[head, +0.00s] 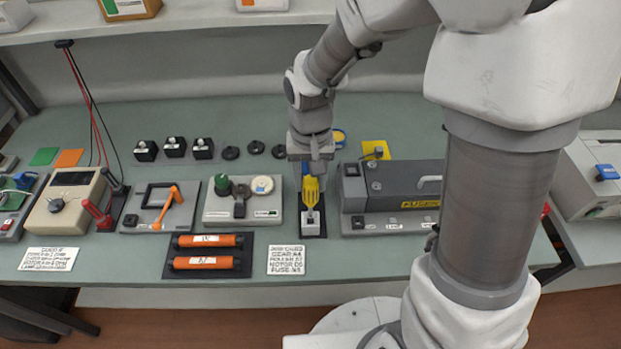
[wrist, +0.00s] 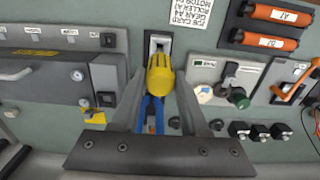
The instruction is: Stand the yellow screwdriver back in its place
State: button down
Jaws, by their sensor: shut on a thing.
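The yellow screwdriver (head: 311,188) shows mainly as a yellow handle below my gripper (head: 311,172). In the wrist view its handle (wrist: 160,78) sits between the fingertips of my gripper (wrist: 162,72), which is shut on it. The handle is directly over or at a small light grey holder (head: 311,222) on a dark base. The holder also shows just beyond the handle in the wrist view (wrist: 158,43). The screwdriver's shaft and tip are hidden, so I cannot tell whether it is seated. Blue parts (wrist: 150,112) show behind the handle, between the fingers.
A grey machine (head: 402,190) stands close on the right. A panel with a green knob (head: 243,202) stands close on the left. Two orange rollers (head: 208,252) lie in front left, beside a printed card (head: 286,260). Several black discs and blocks are behind.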

aim_at(311, 198)
jog(key=shift+f, duration=0.2)
jog(key=shift+f+b, duration=1.9)
jog(key=shift+f, duration=0.25)
jog(key=shift+f+b, duration=0.7)
jog(key=shift+f, duration=0.05)
dwell(0.6)
jog(key=shift+c, duration=1.7)
grip_release()
notch_tip(311, 198, up, 18)
jog(key=p, duration=0.2)
jog(key=shift+f, duration=0.25)
